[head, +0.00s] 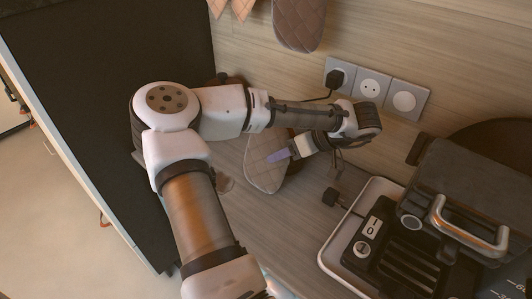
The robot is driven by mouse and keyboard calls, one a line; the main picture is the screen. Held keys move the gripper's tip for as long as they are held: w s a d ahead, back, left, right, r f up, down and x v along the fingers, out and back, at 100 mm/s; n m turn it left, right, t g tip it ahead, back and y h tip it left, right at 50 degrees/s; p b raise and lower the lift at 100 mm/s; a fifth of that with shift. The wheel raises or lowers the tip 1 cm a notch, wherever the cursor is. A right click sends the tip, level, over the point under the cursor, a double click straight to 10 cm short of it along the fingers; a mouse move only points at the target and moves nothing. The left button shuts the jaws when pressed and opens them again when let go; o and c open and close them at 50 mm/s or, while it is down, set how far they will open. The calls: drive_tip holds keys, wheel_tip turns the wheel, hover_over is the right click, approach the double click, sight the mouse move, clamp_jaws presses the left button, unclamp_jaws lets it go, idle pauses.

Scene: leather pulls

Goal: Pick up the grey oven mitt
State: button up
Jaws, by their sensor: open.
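A light grey, quilted oven mitt (264,178) lies on the wooden counter, near the wall and just right of the dark panel. My gripper (279,155) reaches in from the right, with a pale purple finger over the mitt's upper part in the picture. The gripper is open. I cannot tell whether the finger touches the mitt. My arm and gripper hide part of the mitt's upper edge.
A brownish quilted mitt (299,22) hangs on the wall above. Wall sockets (374,85) hold a black plug. A grill appliance (440,215) stands on a tray at right. A tall dark panel (95,110) bounds the counter at left.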

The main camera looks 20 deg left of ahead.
drive_tip(key=shift+c, duration=0.4)
clamp_jaws()
